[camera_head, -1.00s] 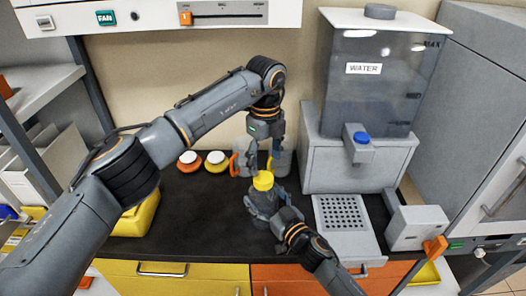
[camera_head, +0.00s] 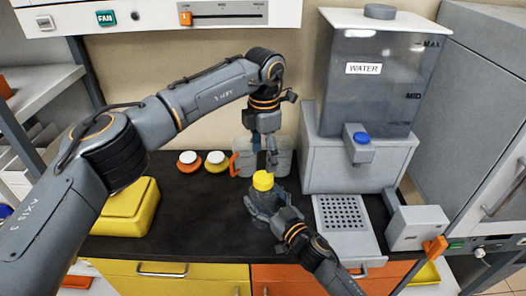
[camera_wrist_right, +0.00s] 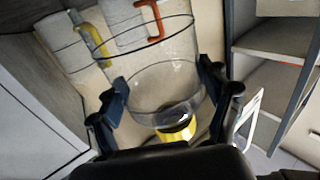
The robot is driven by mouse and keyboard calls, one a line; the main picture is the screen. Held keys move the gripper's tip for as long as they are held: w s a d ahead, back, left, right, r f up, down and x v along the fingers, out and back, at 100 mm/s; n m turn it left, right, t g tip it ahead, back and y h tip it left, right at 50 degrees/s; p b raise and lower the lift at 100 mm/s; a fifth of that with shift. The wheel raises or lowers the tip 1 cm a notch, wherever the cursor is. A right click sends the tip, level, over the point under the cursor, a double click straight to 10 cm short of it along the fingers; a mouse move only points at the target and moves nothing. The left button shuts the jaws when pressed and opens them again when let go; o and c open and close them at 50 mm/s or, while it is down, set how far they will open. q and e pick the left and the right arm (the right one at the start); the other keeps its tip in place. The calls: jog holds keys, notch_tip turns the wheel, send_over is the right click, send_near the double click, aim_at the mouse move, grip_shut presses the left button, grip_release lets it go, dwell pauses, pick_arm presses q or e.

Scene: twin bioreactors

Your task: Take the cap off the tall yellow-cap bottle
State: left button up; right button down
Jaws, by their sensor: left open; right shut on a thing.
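The tall bottle is clear, and its yellow cap (camera_head: 263,181) sits on its top at the middle of the counter. In the right wrist view the clear bottle (camera_wrist_right: 165,80) fills the space between the fingers, with the yellow cap (camera_wrist_right: 178,131) at its lower end. My right gripper (camera_head: 266,203) is shut around the bottle's body, below the cap; it also shows in the right wrist view (camera_wrist_right: 168,92). My left gripper (camera_head: 271,163) is open and points down just above the cap, seemingly empty. Its fingers overlap in the head view, so their exact gap is hidden.
Two jugs (camera_head: 283,155) stand behind, close to my left gripper. Two small white-lidded jars, orange (camera_head: 189,162) and yellow (camera_head: 217,162), stand to the left. A water dispenser (camera_head: 358,160) with a grated tray (camera_head: 343,214) is at the right.

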aim_at(263, 177)
pick_arm(q)
jog(key=m, duration=0.4)
jog(key=shift+a+r+m, duration=0.1)
jog(key=shift+r+m, duration=0.1)
jog(key=shift+m, duration=0.1)
jog(key=shift+f, duration=4.05)
jog(key=c, duration=1.2)
jog(key=n, duration=0.6)
jog(key=shift+r, duration=0.2)
jog(key=shift+r, duration=1)
